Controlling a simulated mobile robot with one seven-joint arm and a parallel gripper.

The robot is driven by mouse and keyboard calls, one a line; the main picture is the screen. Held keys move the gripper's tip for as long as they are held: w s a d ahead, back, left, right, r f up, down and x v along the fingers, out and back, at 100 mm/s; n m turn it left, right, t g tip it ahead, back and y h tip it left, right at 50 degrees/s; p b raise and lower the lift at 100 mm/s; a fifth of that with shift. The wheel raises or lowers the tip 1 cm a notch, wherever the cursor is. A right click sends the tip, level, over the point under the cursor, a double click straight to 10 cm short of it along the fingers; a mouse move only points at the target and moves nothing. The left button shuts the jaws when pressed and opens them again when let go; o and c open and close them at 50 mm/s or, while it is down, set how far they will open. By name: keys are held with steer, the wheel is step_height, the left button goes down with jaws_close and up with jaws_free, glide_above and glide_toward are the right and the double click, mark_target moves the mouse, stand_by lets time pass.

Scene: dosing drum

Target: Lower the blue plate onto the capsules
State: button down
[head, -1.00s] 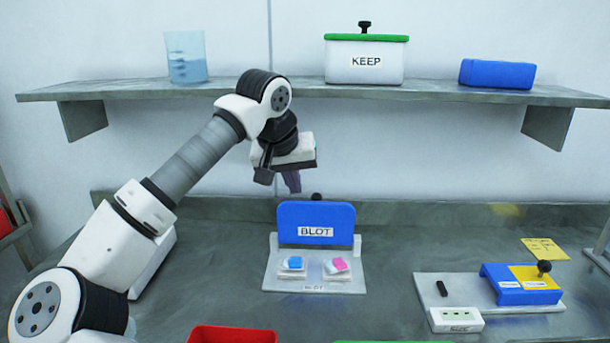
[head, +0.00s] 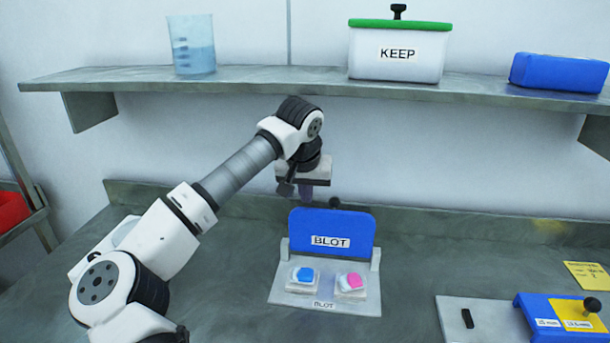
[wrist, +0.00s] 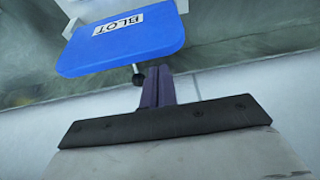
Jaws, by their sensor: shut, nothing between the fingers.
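The blue plate (head: 331,232), labelled BLOT, stands upright at the back of a light grey base (head: 324,299). It also shows in the wrist view (wrist: 125,42). A dark knob (head: 335,202) shows behind its top edge, and in the wrist view the knob (wrist: 138,78) is near my fingertips. Two capsules lie on pale pads on the base, one blue and white (head: 305,275), one pink and white (head: 351,281). My gripper (head: 306,192) is shut and empty, above and behind the plate, just left of the knob. Its purple fingers (wrist: 158,84) are together in the wrist view.
The shelf above holds a beaker (head: 191,45), a KEEP box with a green lid (head: 396,52) and a blue box (head: 559,73). A blue and yellow device (head: 570,313) stands at the right. The counter left of the base is mostly clear.

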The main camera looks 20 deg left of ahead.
steer(key=shift+x, duration=1.2)
steer(key=shift+f, duration=0.1)
